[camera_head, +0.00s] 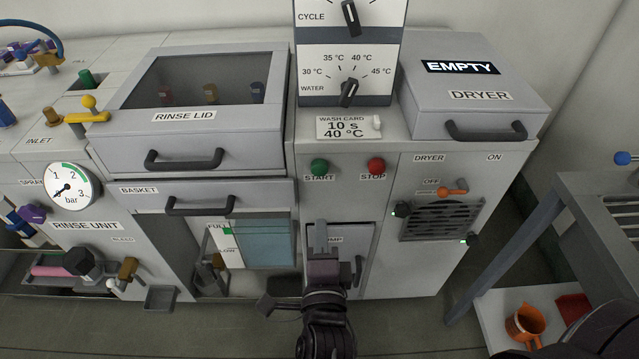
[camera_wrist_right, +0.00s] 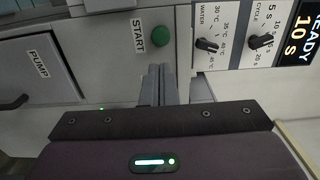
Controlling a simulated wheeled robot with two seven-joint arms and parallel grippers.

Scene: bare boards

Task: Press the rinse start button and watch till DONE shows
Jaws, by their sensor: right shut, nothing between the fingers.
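The green START button (camera_head: 319,166) is on the front of the rinse machine, left of the red STOP button (camera_head: 376,166). My right gripper (camera_head: 320,228) is shut and empty, below the START button in the head view. In the right wrist view the closed fingers (camera_wrist_right: 159,72) lie close to the green button (camera_wrist_right: 160,36), with a gap in the picture. A display (camera_wrist_right: 299,35) at the upper right of that view reads READY and 10 s, its top cut off. This display is outside the head view. My left gripper is not in view.
The wash card (camera_head: 345,127) reads 10 s, 40 °C. The WATER knob (camera_head: 348,92) is above it. The rinse lid (camera_head: 190,148) is shut on the left. The dryer (camera_head: 475,75) on the right shows EMPTY. A PUMP door (camera_head: 352,240) is behind my right gripper.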

